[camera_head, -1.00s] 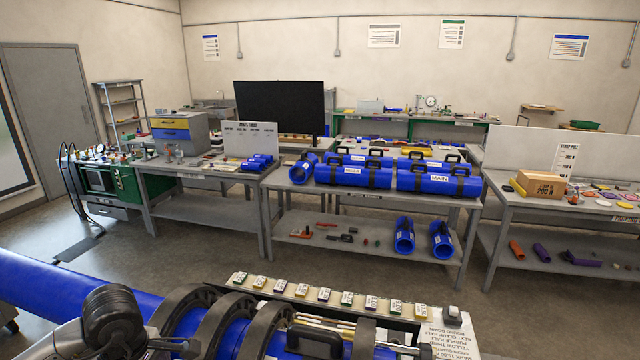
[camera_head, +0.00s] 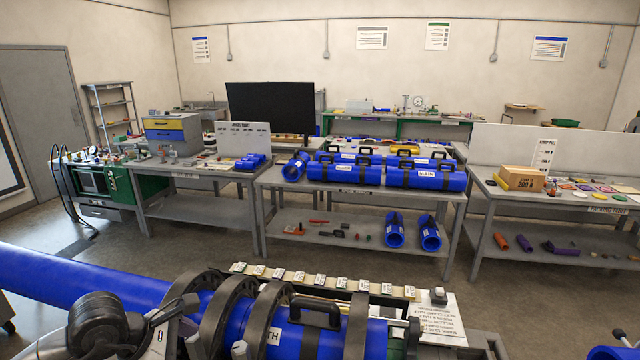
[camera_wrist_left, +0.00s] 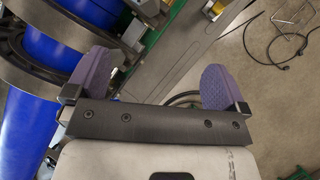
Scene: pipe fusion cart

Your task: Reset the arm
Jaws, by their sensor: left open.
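My left gripper (camera_wrist_left: 155,78) is open in the left wrist view. Its two purple ridged fingers are spread apart with nothing between them. A blue pipe with dark clamp rings (camera_wrist_left: 50,70) lies to the left of the fingers, apart from them. In the head view, part of my left arm (camera_head: 100,325) shows at the lower left, in front of the blue pipe (camera_head: 90,278); the fingers cannot be made out there. My right gripper is not in view.
Dark clamp rings (camera_head: 228,305) surround the pipe line, beside a blue section with a black handle (camera_head: 316,311). A labelled strip (camera_head: 325,283) lies behind. Beyond open floor stands a grey table (camera_head: 360,200) with several blue pipes. A blue object (camera_head: 612,352) shows at lower right.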

